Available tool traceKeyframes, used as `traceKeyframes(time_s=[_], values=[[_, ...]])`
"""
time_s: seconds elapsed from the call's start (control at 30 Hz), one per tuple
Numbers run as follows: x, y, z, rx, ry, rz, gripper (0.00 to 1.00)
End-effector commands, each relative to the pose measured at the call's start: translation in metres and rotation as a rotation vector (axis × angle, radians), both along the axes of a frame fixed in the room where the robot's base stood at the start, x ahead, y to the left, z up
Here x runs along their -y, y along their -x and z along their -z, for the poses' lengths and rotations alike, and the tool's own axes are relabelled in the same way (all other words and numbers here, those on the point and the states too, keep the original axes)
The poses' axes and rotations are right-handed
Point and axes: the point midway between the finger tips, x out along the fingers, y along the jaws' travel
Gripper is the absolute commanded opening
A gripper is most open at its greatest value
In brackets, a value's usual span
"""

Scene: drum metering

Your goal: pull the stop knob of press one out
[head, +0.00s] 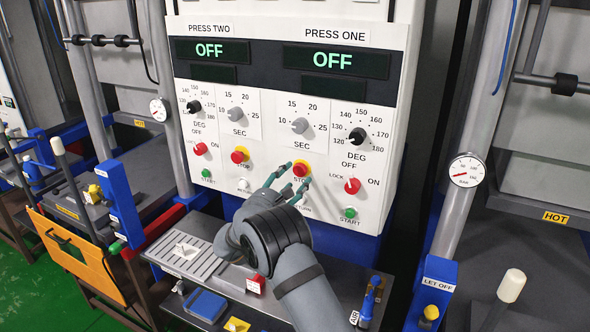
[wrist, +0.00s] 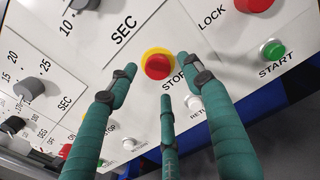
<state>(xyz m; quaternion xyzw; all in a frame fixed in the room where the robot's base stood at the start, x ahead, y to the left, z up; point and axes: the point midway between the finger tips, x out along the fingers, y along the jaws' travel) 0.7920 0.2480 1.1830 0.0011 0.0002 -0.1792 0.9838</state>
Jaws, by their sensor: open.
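The stop knob of press one is a red button on a yellow ring (head: 300,169), in the lower middle of the white control panel. In the wrist view the knob (wrist: 158,66) sits near the centre, between and just past the tips of my green fingers. My gripper (head: 294,176) is open in front of it, with fingers pointing at the panel. In the wrist view my gripper (wrist: 157,72) shows one finger on each side of the knob and a third below it. I cannot tell whether any finger touches it.
A white return button (wrist: 193,102) and green start button (head: 349,212) sit close below and beside. A red lock switch (head: 352,185) is to the right. Press two's stop knob (head: 240,156) is to the left. Both displays read OFF. A metal shelf (head: 330,275) lies below.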

Motion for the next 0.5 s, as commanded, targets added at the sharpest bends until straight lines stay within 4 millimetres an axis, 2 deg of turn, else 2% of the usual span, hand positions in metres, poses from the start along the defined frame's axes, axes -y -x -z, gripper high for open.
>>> traceKeyframes(time_s=[0.2, 0.5], values=[[0.010, -0.027, -0.002, 0.000, 0.001, 0.000, 0.50], [0.012, -0.033, 0.000, 0.000, 0.001, -0.002, 0.50]])
